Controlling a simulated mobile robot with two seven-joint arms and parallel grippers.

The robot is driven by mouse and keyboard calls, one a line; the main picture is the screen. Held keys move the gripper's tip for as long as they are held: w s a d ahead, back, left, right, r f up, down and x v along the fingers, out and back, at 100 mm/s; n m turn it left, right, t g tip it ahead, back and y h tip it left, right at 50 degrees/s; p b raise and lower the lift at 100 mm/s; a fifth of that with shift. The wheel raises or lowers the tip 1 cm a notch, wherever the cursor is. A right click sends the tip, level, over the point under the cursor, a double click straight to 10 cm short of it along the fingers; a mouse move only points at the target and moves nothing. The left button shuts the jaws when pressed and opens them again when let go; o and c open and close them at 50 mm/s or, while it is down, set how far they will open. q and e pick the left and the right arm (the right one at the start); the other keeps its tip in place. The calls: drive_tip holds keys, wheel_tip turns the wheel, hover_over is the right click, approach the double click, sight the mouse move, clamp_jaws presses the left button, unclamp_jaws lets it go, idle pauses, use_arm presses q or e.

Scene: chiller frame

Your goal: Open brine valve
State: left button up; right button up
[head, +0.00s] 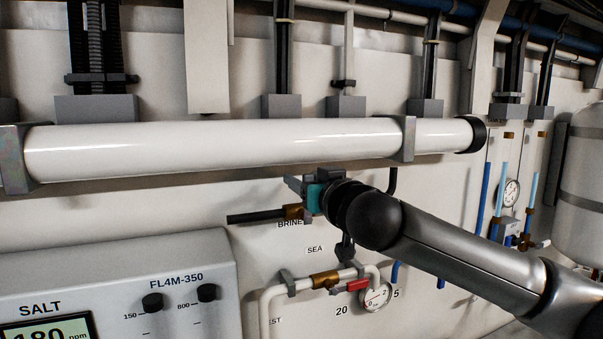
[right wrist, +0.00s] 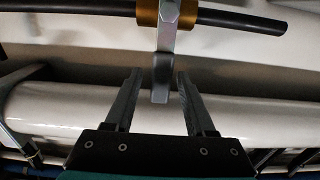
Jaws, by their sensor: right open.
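The brine valve is a brass body (head: 293,211) on a black pipe, just above the partly covered BRINE label in the head view. In the right wrist view its brass body (right wrist: 176,12) is at the top, and its grey lever (right wrist: 161,65) hangs down from it. My right gripper (right wrist: 159,75) is open, with one finger on each side of the lever's lower end. I see gaps between the lever and both fingers. In the head view, my right gripper (head: 298,184) is at the valve and the wrist hides part of it. My left gripper is not in view.
A thick white horizontal tube (head: 220,145) runs close above the gripper. Below are the SEA label, another brass valve (head: 325,280) with a red handle (head: 358,286), and a gauge (head: 377,296). A grey FL4M-350 control box (head: 200,262) stands at lower left.

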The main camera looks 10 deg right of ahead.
drive_tip(key=shift+w+a, duration=0.2)
drive_tip(key=shift+w, duration=0.8)
clamp_jaws()
idle(0.9)
